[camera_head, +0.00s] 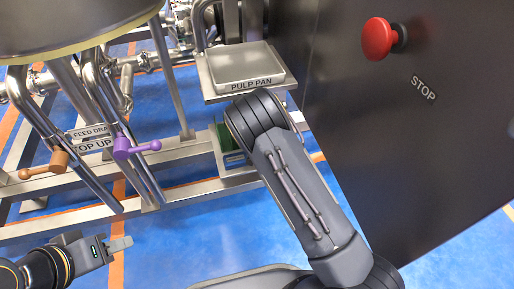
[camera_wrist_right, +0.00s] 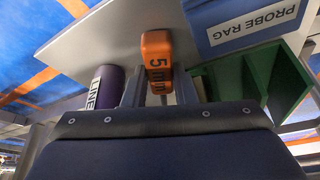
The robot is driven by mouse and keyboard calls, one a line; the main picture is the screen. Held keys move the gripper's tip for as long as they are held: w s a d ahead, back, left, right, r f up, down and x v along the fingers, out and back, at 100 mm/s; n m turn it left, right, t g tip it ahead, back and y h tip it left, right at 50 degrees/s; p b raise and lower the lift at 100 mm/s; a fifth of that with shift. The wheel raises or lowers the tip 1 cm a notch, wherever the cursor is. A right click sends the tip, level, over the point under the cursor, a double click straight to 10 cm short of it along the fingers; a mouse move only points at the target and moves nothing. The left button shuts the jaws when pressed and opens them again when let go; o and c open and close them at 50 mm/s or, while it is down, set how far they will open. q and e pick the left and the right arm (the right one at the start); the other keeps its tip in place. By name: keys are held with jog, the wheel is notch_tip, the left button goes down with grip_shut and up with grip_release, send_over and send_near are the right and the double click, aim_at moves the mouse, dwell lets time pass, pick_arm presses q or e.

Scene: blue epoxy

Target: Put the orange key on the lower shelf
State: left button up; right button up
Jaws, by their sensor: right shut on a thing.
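The orange key (camera_wrist_right: 157,58), marked "5 mm", shows upright in the right wrist view. My right gripper (camera_wrist_right: 160,90) is shut on its lower part, between two dark fingers. A pale grey shelf surface (camera_wrist_right: 95,38) lies behind the key; whether the key touches it I cannot tell. In the head view the right arm's dark links hide the right gripper and the key. A low shelf (camera_head: 232,174) with a green bin shows just left of that arm. My left gripper (camera_head: 121,244) is at the lower left, away from everything; its jaw gap is not clear.
In the head view, a "PULP PAN" tray (camera_head: 245,68) sits above, a dark panel with a red stop button (camera_head: 377,40) stands right, and pipes stand left.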

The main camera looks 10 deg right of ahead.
jog(key=shift+f, duration=0.15)
jog(key=o, duration=1)
jog(key=shift+r, duration=0.45)
jog(key=p+v, duration=0.4)
jog(key=v, duration=0.7)
jog(key=shift+s+r, duration=0.2)
